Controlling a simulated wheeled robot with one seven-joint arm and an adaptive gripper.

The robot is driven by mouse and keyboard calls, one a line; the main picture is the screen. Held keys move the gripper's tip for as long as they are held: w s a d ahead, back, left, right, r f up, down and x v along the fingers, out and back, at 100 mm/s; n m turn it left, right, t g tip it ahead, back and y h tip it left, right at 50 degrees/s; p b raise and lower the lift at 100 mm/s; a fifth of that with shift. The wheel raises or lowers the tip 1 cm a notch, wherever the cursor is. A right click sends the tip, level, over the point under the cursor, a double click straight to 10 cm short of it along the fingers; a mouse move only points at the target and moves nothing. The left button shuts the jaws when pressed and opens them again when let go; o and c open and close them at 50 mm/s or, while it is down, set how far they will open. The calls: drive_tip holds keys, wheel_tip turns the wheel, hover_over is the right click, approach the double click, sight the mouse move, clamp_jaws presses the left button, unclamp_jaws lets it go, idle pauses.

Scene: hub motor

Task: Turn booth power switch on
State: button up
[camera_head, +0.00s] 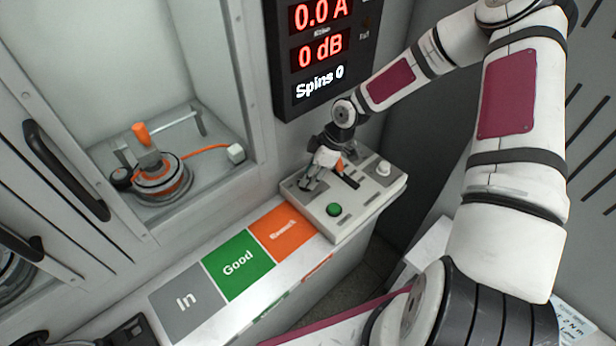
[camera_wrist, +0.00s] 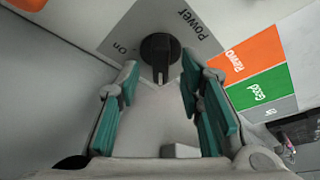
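The power switch is a black rotary knob (camera_wrist: 160,56) on a grey patch lettered "Power" and "On" in the wrist view. Its ridge points down in the picture, towards my gripper, and "On" is to its left. My gripper (camera_wrist: 160,68) is open, with teal-padded fingers to the lower left and lower right of the knob. I cannot tell whether they touch it. In the head view my gripper (camera_head: 318,172) is over the left back part of the control box (camera_head: 312,210). The power knob cannot be made out there.
The box also carries a green button (camera_head: 334,209) and a pale knob (camera_head: 383,168). Left of it are orange (camera_head: 282,232), green (camera_head: 238,264) and grey (camera_head: 188,300) marked areas. A booth with a motor (camera_head: 158,177) is at left; a display (camera_head: 322,50) hangs above.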

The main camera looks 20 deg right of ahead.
drive_tip(key=shift+x, duration=0.75)
drive_tip(key=shift+c, duration=0.5)
clamp_jaws()
